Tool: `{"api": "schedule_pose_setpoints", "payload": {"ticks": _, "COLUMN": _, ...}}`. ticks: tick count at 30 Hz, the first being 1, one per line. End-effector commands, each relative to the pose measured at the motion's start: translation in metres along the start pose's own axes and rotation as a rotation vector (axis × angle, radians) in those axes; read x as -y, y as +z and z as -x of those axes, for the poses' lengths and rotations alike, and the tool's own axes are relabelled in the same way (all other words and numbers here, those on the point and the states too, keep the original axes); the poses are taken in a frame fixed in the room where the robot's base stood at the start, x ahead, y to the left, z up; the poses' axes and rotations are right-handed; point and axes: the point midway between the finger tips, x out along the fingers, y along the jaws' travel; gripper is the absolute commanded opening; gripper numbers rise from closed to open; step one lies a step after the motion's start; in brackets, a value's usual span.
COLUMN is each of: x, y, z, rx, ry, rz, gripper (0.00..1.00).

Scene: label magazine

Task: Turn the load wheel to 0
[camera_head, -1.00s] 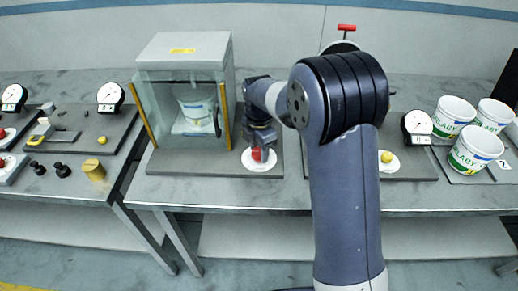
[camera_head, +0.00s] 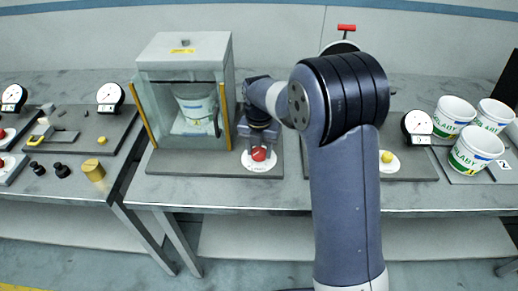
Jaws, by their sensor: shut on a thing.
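The load wheel (camera_head: 259,155) is a small red knob on a round white dial plate (camera_head: 260,167), on a grey board right of a glass-fronted cabinet. My gripper (camera_head: 259,150) reaches down onto the wheel from behind and is shut on it. Small dark print shows on the white plate in front of the wheel, too small to read. A pale mark shows on the red knob, and I cannot tell which number it points to.
The cabinet (camera_head: 157,52) with yellow edge strips stands close left of my gripper and holds a white tub (camera_head: 195,108). A yellow knob (camera_head: 387,157) and a gauge (camera_head: 417,124) are to the right. Several white tubs stand far right.

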Motion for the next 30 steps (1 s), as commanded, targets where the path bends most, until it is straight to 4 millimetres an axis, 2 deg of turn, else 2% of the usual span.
{"api": "schedule_pose_setpoints", "payload": {"ticks": 18, "x": -0.0006, "y": 0.0005, "z": 0.0012, "rx": 0.003, "ry": 0.002, "rz": 0.045, "gripper": 0.2}}
{"api": "schedule_pose_setpoints", "payload": {"ticks": 19, "x": -0.0006, "y": 0.0006, "z": 0.0012, "rx": 0.003, "ry": 0.002, "rz": 0.045, "gripper": 0.44}}
{"api": "schedule_pose_setpoints", "payload": {"ticks": 27, "x": -0.0003, "y": 0.0003, "z": 0.0006, "rx": 0.001, "ry": 0.001, "rz": 0.045, "gripper": 0.65}}
{"api": "schedule_pose_setpoints", "payload": {"ticks": 30, "x": -0.0002, "y": 0.0002, "z": 0.0004, "rx": 0.001, "ry": 0.001, "rz": 0.045, "gripper": 0.65}}
